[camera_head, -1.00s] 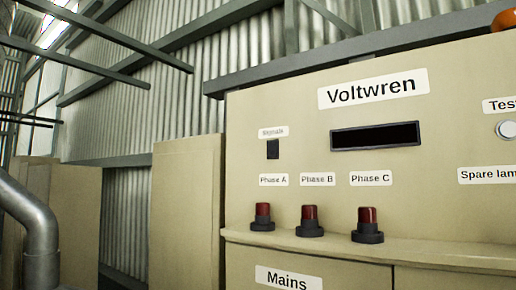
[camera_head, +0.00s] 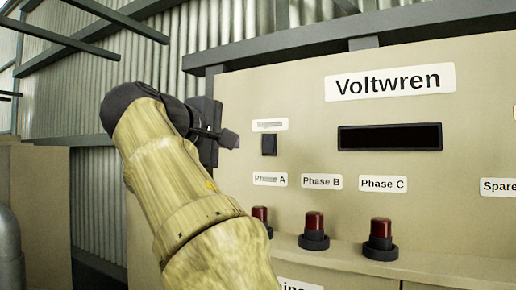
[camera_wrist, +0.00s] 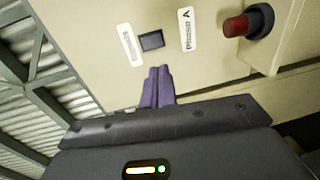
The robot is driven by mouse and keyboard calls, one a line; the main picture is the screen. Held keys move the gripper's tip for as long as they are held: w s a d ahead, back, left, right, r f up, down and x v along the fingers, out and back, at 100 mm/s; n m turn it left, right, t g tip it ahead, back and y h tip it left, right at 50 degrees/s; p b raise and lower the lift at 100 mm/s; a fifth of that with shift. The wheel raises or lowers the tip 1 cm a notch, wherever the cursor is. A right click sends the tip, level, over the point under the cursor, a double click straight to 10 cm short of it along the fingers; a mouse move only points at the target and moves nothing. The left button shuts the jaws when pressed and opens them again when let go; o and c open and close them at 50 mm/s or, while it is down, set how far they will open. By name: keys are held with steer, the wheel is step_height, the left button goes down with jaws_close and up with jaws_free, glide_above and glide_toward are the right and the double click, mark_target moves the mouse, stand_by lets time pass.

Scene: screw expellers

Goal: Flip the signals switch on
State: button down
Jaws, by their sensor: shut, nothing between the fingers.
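The signals switch (camera_head: 269,145) is a small dark rocker on the beige panel, under a small, blurred white label (camera_head: 269,125) and above the Phase A label. In the wrist view the switch (camera_wrist: 151,41) lies just beyond my fingertips. My gripper (camera_head: 232,139) is shut and empty, to the left of the switch and near its height. In the wrist view its two purple-grey fingers (camera_wrist: 159,70) are together, pointing at the panel beside the switch. The fingertips look apart from the switch; the exact gap to the panel cannot be told.
Red lamps stand on a ledge below, including the Phase B lamp (camera_head: 314,230) and Phase C lamp (camera_head: 380,239). A dark display (camera_head: 390,137) sits right of the switch under the Voltwren sign (camera_head: 390,81). The panel face around the switch is flat and clear.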

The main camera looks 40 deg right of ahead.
mark_target(268, 153)
steer(key=shift+s+a, duration=0.1)
steer(key=shift+s, duration=0.05)
steer(key=p+x, duration=0.3)
steer(key=x, duration=0.3)
steer(key=p+x, duration=0.2)
steer(key=x, duration=0.5)
steer(key=shift+w+d+r+p, duration=0.1)
steer(key=shift+w+d+p, duration=0.1)
steer(key=shift+w+p, duration=0.2)
steer(key=shift+d, duration=0.25)
steer(key=shift+s, duration=0.2)
steer(key=shift+w, duration=0.1)
steer(key=shift+f, duration=0.2)
steer(key=shift+f+b, duration=0.15)
steer(key=shift+b, duration=0.5)
